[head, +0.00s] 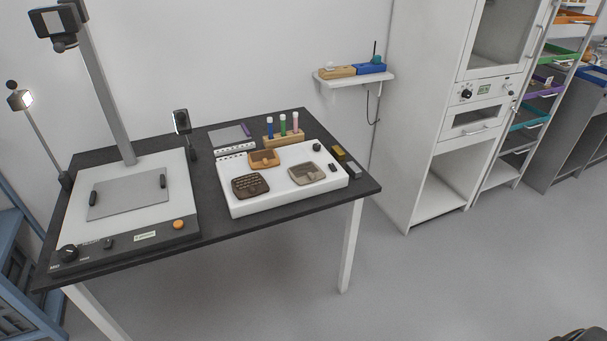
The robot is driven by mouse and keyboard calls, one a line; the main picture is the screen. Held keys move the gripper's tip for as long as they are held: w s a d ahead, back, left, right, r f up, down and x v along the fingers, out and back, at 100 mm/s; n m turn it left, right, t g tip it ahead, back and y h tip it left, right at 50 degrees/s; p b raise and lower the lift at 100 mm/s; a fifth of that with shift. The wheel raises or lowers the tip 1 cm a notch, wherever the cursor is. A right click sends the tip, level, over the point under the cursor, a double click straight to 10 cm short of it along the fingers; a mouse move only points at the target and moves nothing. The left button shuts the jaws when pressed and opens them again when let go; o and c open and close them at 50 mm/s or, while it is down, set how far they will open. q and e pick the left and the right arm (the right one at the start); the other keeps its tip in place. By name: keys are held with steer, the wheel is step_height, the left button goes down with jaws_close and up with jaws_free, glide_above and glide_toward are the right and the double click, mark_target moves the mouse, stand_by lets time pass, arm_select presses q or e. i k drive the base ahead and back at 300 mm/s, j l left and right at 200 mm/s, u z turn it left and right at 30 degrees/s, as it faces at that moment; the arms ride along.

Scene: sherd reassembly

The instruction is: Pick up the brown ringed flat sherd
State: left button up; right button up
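Three sherd-like pieces lie on a white padded board (285,205) on the dark table. A dark brown flat piece (250,186) with rows of light marks is at the front left of the board. An orange-brown piece (264,158) with a darker inset lies behind it. A grey-beige piece (306,173) lies to the right. At this size I cannot tell for certain which piece carries rings; the dark brown one looks closest.
A copy stand (185,211) fills the table's left half. A wooden rack (284,138) with coloured tubes, a notepad (229,137) and small blocks (345,160) surround the board. A wall shelf (353,80) and white cabinet (424,110) stand right. Floor in front is clear.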

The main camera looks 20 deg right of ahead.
mark_target(249, 186)
steer(key=i+l, duration=0.1)
steer(key=l, duration=0.4)
steer(key=i+l, duration=0.15)
steer(key=l, duration=0.3)
steer(key=i+l+u, duration=0.1)
steer(key=l, duration=0.4)
